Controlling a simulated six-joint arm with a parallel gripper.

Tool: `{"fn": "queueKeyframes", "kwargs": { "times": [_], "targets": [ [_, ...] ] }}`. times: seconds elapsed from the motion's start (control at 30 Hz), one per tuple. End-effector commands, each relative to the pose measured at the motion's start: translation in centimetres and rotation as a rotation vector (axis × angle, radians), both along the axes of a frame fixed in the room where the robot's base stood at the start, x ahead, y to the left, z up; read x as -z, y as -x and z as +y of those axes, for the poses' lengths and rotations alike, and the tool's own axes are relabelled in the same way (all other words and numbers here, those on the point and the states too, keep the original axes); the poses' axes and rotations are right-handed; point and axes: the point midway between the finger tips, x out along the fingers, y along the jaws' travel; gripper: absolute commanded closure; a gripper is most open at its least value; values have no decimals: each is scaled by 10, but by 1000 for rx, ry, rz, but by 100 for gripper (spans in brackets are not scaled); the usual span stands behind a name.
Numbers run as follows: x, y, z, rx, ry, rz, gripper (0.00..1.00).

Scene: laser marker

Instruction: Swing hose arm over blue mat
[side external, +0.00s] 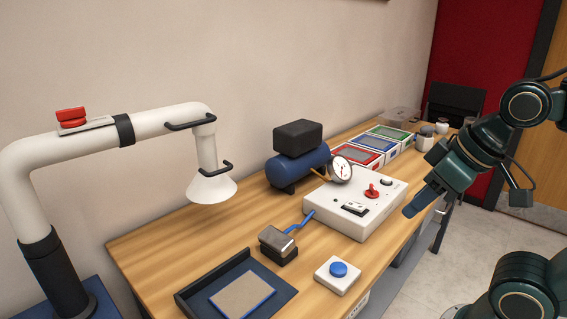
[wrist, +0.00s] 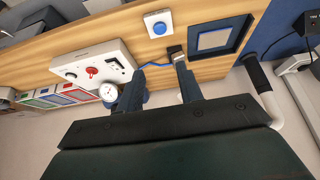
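The white hose arm (side external: 110,134) stands at the left on a dark post, with black joint cuffs, two black handles and a red knob. Its cone hood (side external: 212,188) hangs over the table's back left. A brown square with a blue border (side external: 243,296), perhaps the blue mat, lies in a dark navy tray (side external: 190,292) at the front left, nearer the camera than the hood. Part of the hose arm shows at the right of the wrist view (wrist: 268,95). My gripper (wrist: 160,80) is open and empty; in the side view (side external: 415,208) it is right of the white control box, apart from the hose arm.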

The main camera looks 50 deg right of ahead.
Motion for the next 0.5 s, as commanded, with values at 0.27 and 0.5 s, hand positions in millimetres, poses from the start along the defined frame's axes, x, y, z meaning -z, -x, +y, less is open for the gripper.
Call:
{"fn": "queueKeyframes", "kwargs": {
  "times": [0.27, 0.5],
  "targets": [
    [-6, -7, 0, 0, 2, -5, 100],
    [-38, -44, 0, 5, 13, -29, 100]
  ]
}}
